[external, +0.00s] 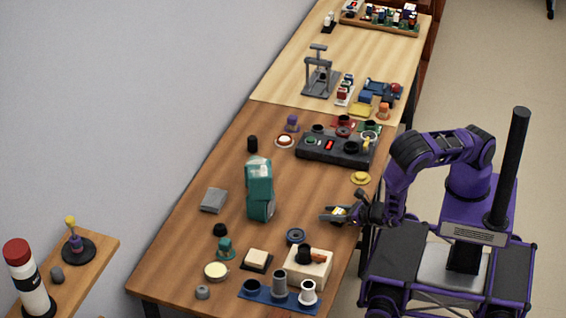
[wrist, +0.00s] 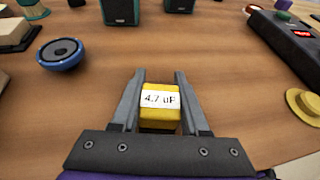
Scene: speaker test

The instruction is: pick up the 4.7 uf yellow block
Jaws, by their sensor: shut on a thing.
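The yellow block (wrist: 160,117) has a white label reading "4.7 uF" and sits between the two grey fingers of my gripper (wrist: 160,92) in the wrist view. My gripper is shut on it. In the external view my gripper (external: 336,215) is over the right side of the wooden table, and the yellow block (external: 340,211) shows small between the fingers. I cannot tell whether the block touches the table or is held just above it.
A blue round speaker part (wrist: 61,54) lies to the left. Teal speaker boxes (external: 260,190) stand beyond. A dark device with a red display (external: 335,147) and a yellow round piece (wrist: 304,105) are to the right in the wrist view. Bare table (wrist: 200,55) lies ahead.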

